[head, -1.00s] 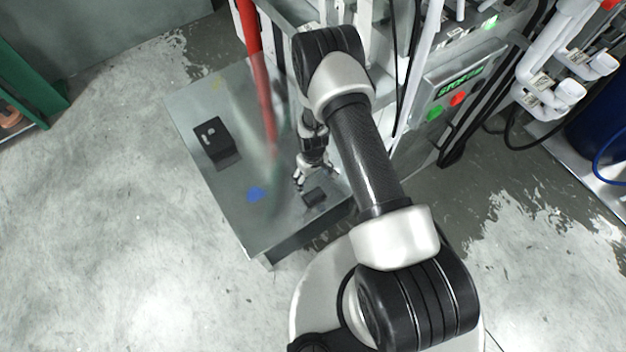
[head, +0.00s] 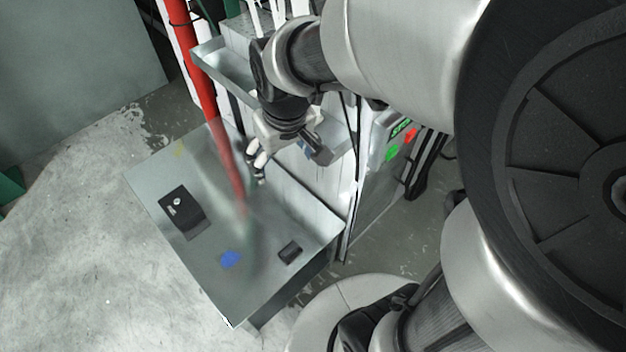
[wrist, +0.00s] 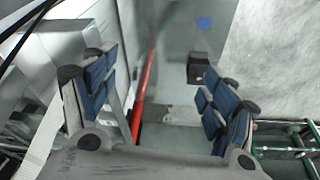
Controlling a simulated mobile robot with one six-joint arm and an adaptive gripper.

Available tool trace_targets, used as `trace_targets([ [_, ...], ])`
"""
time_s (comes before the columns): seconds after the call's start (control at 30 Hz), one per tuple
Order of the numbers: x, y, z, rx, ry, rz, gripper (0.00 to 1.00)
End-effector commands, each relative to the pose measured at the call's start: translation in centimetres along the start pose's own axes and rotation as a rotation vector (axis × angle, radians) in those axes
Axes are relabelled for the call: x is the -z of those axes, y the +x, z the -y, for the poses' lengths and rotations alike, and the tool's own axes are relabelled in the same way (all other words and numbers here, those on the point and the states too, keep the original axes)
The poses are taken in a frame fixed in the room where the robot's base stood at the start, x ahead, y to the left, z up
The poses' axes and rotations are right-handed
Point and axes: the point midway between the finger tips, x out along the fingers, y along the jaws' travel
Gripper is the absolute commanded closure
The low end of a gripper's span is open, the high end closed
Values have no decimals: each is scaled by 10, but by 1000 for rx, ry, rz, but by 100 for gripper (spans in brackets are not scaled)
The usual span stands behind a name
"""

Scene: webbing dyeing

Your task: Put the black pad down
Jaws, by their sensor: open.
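The small black pad (head: 290,250) lies flat on the grey metal tabletop (head: 270,275), near its right edge. Nothing touches it. My gripper (head: 288,167) is open and empty, raised above the far right side of the tabletop, well clear of the pad. In the wrist view my gripper's blue-padded fingers (wrist: 157,85) stand wide apart with nothing between them. I cannot make out the small pad in the wrist view.
A larger black block (head: 182,210) with light marks sits at the tabletop's left; it also shows in the wrist view (wrist: 198,68). A blue patch (head: 230,258) lies near the front. A red pole (head: 190,60) and a metal trough (head: 225,70) stand close to my gripper.

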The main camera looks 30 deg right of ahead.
Motion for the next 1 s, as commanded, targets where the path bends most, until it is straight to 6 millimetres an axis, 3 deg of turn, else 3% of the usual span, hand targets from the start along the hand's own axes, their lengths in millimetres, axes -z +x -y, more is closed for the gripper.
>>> trace_targets([
  [0.03,-13,-22,1,-3,12,-27,22],
  [0.2,-65,-72,6,-6,53,-81,22],
  [0.4,-114,-97,10,-8,87,-125,22],
  [0.6,-131,-102,12,-8,101,-138,22],
  [1.0,-131,-102,12,-8,101,-138,22],
])
